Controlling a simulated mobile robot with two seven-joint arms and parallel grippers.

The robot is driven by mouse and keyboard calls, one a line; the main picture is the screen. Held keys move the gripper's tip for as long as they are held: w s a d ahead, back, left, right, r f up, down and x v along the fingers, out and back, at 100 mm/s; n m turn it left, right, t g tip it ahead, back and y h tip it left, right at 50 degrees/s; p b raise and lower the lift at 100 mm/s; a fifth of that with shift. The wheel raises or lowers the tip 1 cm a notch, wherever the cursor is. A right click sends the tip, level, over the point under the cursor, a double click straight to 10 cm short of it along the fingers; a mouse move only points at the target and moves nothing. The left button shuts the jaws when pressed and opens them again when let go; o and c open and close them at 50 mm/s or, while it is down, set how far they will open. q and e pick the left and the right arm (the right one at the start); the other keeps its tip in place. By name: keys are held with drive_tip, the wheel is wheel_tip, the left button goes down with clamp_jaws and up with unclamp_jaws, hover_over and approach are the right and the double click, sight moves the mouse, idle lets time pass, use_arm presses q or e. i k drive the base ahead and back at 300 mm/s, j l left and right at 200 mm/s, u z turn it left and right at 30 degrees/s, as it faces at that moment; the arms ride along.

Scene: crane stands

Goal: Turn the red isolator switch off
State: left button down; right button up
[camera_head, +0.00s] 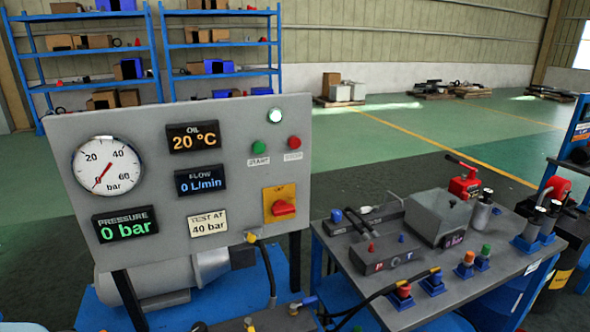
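The red isolator switch (283,208) sits on a yellow plate (279,192) at the lower right of the grey control panel (240,150). Its red handle lies roughly sideways across the plate. The small lettering on the plate is too small to read surely. Neither of my grippers shows in the head view, and nothing touches the switch.
The panel has a pressure gauge (107,166) with its needle near zero, a green button (258,146), a red button (294,142) and a lit lamp (275,116). A grey bench (470,268) with hydraulic parts and hoses stands at right. Shelves are behind.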

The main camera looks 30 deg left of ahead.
sight(280, 208)
drive_tip(key=u, duration=2.25)
drive_tip(key=z, duration=1.3)
drive_tip(key=k+l, duration=0.1)
drive_tip(key=l, duration=0.15)
drive_tip(key=k+l, duration=0.1)
drive_tip(key=l, duration=0.15)
